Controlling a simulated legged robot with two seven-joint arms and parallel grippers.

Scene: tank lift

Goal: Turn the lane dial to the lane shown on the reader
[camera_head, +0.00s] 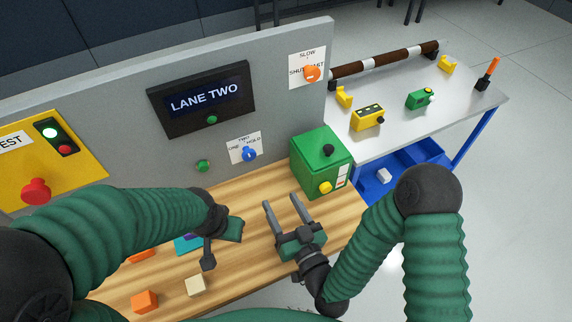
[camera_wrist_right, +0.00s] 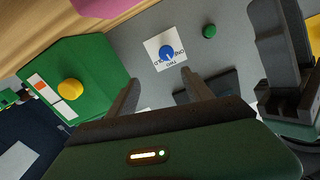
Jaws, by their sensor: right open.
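The reader (camera_head: 204,98) is a dark panel on the grey upright board and shows "LANE TWO". The lane dial (camera_head: 249,153) is a blue knob on a white label, low on the board. It also shows in the right wrist view (camera_wrist_right: 167,53). The label words include TWO and HOLD; I cannot tell surely which one the knob's mark meets. My right gripper (camera_head: 280,201) is open and empty above the wooden bench, below and right of the dial, apart from it. My left gripper (camera_head: 222,246) is over the bench, left of the right one; its jaws are unclear.
A green box (camera_head: 318,162) with black and yellow knobs stands right of the dial. A green button (camera_head: 203,166) is left of it. An orange knob (camera_head: 312,73) sits higher right. Orange (camera_head: 145,301) and cream blocks (camera_head: 195,286) lie on the bench.

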